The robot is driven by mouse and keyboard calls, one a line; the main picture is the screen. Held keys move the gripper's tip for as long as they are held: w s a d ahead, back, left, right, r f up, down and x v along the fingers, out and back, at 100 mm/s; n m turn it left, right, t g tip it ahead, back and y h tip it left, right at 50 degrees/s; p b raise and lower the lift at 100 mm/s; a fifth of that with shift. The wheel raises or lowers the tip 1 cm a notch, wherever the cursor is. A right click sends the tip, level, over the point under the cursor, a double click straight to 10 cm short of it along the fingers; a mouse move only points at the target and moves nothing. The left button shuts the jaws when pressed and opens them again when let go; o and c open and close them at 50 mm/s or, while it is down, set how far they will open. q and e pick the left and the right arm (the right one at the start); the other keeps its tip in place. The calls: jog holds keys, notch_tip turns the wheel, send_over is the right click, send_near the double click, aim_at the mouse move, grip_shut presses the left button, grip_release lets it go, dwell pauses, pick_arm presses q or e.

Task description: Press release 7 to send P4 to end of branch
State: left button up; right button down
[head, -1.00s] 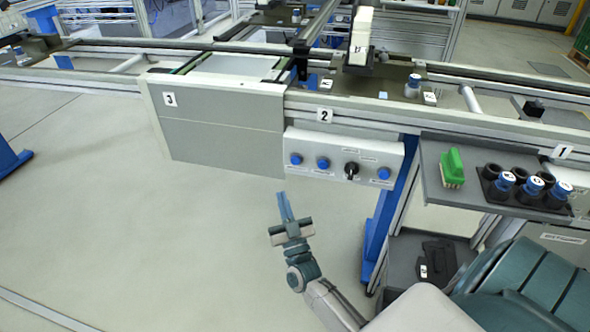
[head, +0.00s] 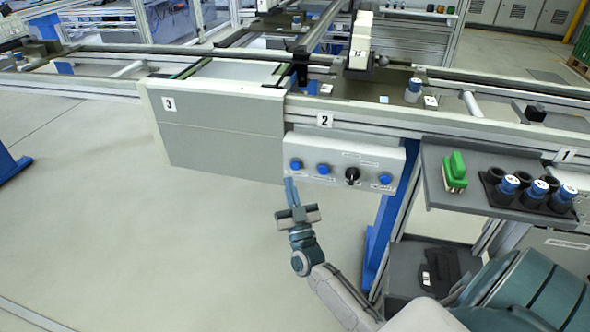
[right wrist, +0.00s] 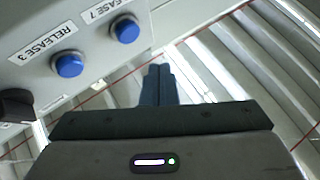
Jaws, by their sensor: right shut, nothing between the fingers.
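A light grey control panel (head: 338,154) on the front of the line carries blue buttons and a black knob. In the right wrist view the release 7 button (right wrist: 125,29) is blue with its label above it. It appears to be the leftmost button in the head view (head: 295,164). The release 3 button (right wrist: 68,64) sits beside it. My right gripper (head: 289,181) is shut and empty, just below the leftmost button. In the right wrist view its fingertips (right wrist: 158,68) are off the panel's edge, apart from the button. I cannot make out which pallet is P4. My left gripper is out of view.
A dark shelf (head: 470,202) at the right holds a green brush-like block (head: 454,171) and several blue-topped cylinders (head: 508,186). A blue leg (head: 385,225) stands below the panel. A tall white stack (head: 361,40) stands on the conveyor.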

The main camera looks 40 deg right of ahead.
aim_at(292, 163)
jog(key=shift+w+d, duration=1.1)
jog(key=shift+d, duration=0.15)
dwell(1.0)
jog(key=shift+w+d, duration=0.3)
jog(key=shift+d, duration=0.05)
jog(key=shift+w+d, duration=0.25)
jog(key=shift+d, duration=0.1)
dwell(0.9)
jog(key=shift+a, duration=0.1)
dwell(0.4)
jog(key=shift+s+a+p, duration=0.55)
jog(key=shift+a+p, duration=0.05)
